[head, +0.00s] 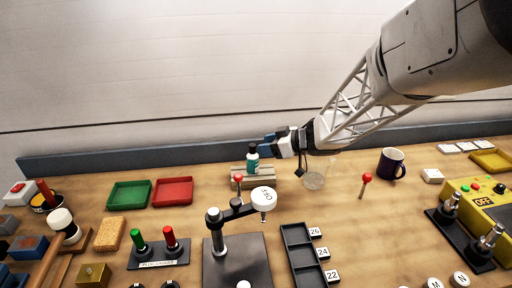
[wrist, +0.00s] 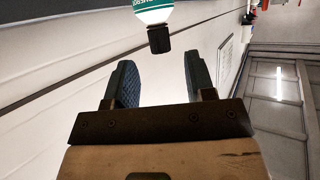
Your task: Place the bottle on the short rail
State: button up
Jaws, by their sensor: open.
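The bottle (head: 252,160), white and teal with a black cap, stands upright on a short pale wooden rail (head: 239,182) near the back of the table in the head view. My gripper (head: 268,149) is just right of the bottle, level with its upper part. In the wrist view the bottle (wrist: 154,15) appears cap down at the top edge, and most of it is cut off. My open gripper (wrist: 159,60) has empty space between its two blue fingers, and the cap lies just beyond their tips. The wrist view does not show the rail.
A clear glass (head: 314,180) stands right of the rail, under my arm. A red-knobbed lever (head: 238,180) stands in front of the rail. A red tray (head: 173,191) and a green tray (head: 129,195) are to the left.

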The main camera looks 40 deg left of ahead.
jog(key=shift+v, duration=2.4)
